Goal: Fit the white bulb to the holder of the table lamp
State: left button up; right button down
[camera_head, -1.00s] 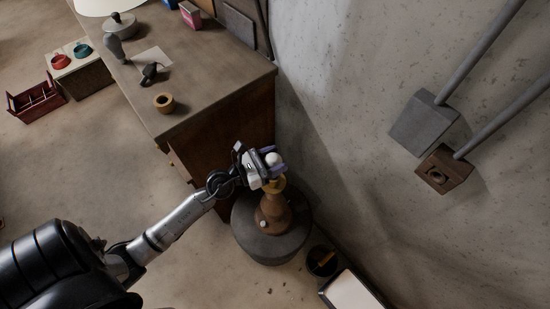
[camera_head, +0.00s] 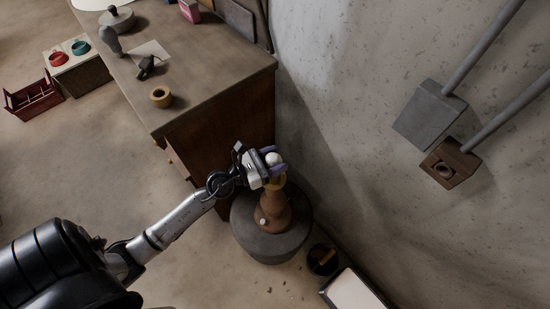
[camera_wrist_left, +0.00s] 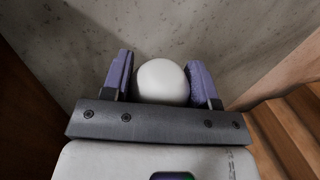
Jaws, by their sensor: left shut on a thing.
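The white bulb (camera_head: 273,159) is between the purple fingers of my left gripper (camera_head: 272,161), which is shut on it. In the left wrist view the round bulb (camera_wrist_left: 162,82) sits between both fingers (camera_wrist_left: 161,80). The table lamp (camera_head: 271,212) has a brown base and stands on a round dark grey stand (camera_head: 268,249). The bulb is over the top of the lamp, where a yellowish holder (camera_head: 278,182) shows just below the fingers. I cannot tell whether bulb and holder touch. My right gripper is in neither view.
A wooden cabinet (camera_head: 225,135) stands left of the lamp, with a wooden ring (camera_head: 161,97) and other things on top. A concrete wall (camera_head: 340,110) is to the right. A dark round pot (camera_head: 322,260) and a white-topped box (camera_head: 352,292) are on the floor nearby.

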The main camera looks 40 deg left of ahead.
pick_arm(q)
jog(key=o, duration=1)
jog(key=shift+s, duration=0.1)
jog(key=b+v, duration=0.6)
jog(key=v, duration=0.7)
jog(key=shift+s+a, duration=0.2)
jog(key=shift+s, duration=0.15)
